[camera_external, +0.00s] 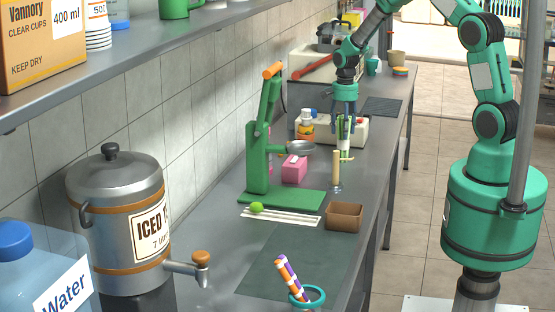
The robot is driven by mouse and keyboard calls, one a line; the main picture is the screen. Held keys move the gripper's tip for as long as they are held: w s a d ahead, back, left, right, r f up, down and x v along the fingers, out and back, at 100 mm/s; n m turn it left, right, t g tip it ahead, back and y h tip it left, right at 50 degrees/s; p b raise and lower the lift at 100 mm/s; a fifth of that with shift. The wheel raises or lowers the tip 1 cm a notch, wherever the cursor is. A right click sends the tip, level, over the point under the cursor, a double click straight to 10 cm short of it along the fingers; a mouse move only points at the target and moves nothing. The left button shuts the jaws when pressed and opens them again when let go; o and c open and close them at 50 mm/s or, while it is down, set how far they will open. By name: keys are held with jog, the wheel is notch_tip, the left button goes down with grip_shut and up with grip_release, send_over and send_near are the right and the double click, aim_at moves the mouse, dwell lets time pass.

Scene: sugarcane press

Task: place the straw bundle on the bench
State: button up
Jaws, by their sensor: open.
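A bundle of striped straws (287,277), purple, orange and white, leans in a teal-rimmed holder (318,299) at the near edge of the picture. I take it to be the straw bundle. The grey bench (215,230) runs from the near left to the far right along the tiled wall. My gripper (345,130) points down over the middle of the bench, well beyond the straws. It is open. A small pale and green item (346,154) shows at or just below its fingertips; I cannot tell whether they touch.
A steel iced-tea dispenser (112,190) stands near left. The dark mat (290,255) is mostly clear.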

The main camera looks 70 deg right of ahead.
notch_tip(320, 180, up, 6)
jog(key=shift+r+p, duration=0.25)
jog(key=shift+p, duration=0.15)
dwell(0.4)
jog(key=shift+a+r, duration=0.25)
jog(key=shift+r, duration=0.15)
jog(key=s+a+r+n+t, duration=0.1)
jog(key=s+a+r+n, duration=0.3)
jog(key=a+r, duration=0.7)
jog(key=s+a+r+n+t, duration=0.1)
jog(key=a+r+n, duration=0.4)
jog(key=a+r, duration=0.65)
jog(key=s+a+r+n+t, duration=0.1)
jog(key=s+a+r+n, duration=0.2)
jog(key=s+a+n, duration=0.2)
jog(key=s+a+r+n+t, duration=0.2)
jog(key=s+a+r+n, duration=0.2)
jog(key=s+a, duration=0.8)
jog(key=s+n, duration=0.2)
jog(key=s, duration=0.2)
jog(key=shift+a+r+t, duration=0.25)
jog(key=shift+t, duration=0.05)
